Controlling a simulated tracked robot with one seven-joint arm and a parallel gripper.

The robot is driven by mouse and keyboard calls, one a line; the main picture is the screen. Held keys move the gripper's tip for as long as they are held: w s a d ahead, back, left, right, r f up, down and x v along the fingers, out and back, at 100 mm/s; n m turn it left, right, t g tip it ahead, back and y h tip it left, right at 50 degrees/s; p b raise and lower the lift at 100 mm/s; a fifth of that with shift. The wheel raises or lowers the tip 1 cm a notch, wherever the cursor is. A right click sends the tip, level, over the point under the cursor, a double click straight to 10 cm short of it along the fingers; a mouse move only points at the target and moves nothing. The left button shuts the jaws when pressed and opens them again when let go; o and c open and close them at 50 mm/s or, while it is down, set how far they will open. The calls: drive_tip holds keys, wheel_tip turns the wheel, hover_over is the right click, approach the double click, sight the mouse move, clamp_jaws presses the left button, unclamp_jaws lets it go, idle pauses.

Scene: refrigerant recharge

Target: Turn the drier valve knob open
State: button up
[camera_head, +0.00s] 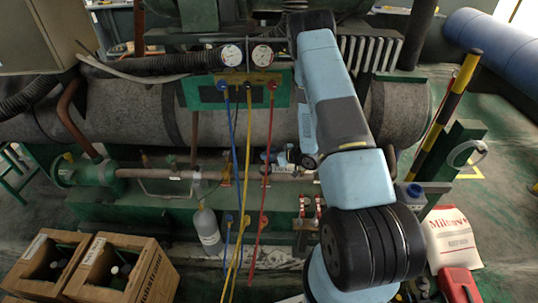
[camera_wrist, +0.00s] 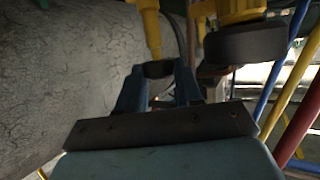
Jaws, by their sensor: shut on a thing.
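In the wrist view, my gripper (camera_wrist: 158,80) has its two blue-grey fingers closed around a small dark knob (camera_wrist: 158,69). A yellow stem (camera_wrist: 150,28) runs up from this knob. I take it for the drier valve knob; the fingers hide its sides. In the head view, my gripper (camera_head: 272,157) is small and sits at the horizontal pipe behind the hoses. The knob cannot be made out there.
A larger black round part (camera_wrist: 248,43) under a yellow body is close right of my fingers. Blue, yellow (camera_head: 240,190) and red (camera_head: 260,200) hoses hang from the gauges (camera_head: 231,55) beside my arm. A grey cylinder (camera_head: 207,230) stands below. Wooden crates (camera_head: 145,275) are at lower left.

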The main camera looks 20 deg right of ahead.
drive_tip(key=shift+m+t+h, duration=0.6)
drive_tip(key=shift+m+h, duration=0.3)
drive_tip(key=o, duration=1)
drive_tip(key=shift+s+a, duration=0.1)
drive_tip(key=shift+o, duration=0.2)
drive_tip(key=v, duration=1.3)
drive_tip(key=shift+s+d, duration=0.2)
drive_tip(key=shift+s, duration=0.05)
drive_tip(key=shift+r, duration=0.1)
